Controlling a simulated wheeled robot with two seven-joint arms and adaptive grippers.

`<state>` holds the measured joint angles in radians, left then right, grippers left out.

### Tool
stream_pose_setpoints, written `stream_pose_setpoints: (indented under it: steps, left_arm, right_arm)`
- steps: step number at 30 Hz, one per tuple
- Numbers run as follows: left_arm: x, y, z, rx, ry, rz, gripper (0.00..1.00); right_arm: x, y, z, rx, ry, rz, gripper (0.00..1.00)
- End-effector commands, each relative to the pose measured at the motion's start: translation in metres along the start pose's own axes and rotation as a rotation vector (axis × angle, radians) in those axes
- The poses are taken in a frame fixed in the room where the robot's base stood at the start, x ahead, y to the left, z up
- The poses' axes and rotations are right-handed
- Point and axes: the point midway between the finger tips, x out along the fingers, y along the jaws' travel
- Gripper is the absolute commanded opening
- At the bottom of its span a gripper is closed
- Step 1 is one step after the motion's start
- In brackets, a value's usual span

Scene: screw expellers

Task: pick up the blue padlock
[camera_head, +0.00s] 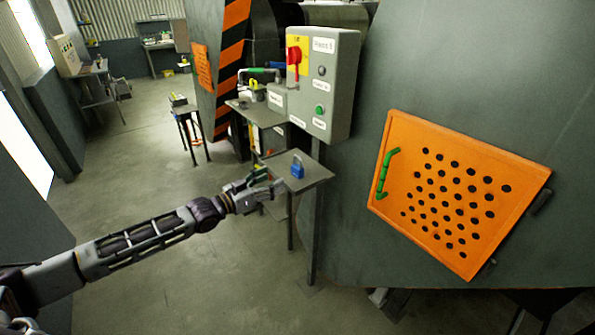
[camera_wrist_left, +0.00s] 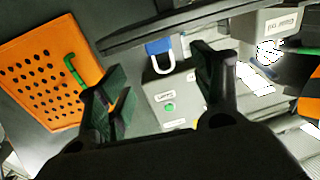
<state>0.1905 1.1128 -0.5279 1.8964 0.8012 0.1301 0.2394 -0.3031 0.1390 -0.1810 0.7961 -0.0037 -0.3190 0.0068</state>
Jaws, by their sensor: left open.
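The blue padlock (camera_head: 297,169) stands on a small grey shelf (camera_head: 316,172) below the control box. My left gripper (camera_head: 268,187) is at the left edge of the shelf, to the left of the padlock and apart from it in the head view. In the left wrist view, which is upside down, the padlock (camera_wrist_left: 158,47) shows beyond and between the open fingers of the left gripper (camera_wrist_left: 158,68). Nothing is between the fingers. My right gripper is in neither view.
A grey control box (camera_head: 328,85) with a red switch and green button hangs above the shelf. An orange perforated door (camera_head: 400,200) with a green handle is on the right. A side table (camera_head: 187,108) stands behind. Open floor lies to the left.

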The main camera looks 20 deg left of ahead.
Motion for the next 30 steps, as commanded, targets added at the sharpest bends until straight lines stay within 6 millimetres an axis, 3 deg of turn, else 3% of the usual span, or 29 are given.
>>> stream_pose_setpoints:
  steps: [30]
  left_arm:
    - [0.057,0.0,-0.002,0.001,0.003,0.001,0.66]
  right_arm:
    - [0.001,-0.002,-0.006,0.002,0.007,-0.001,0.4]
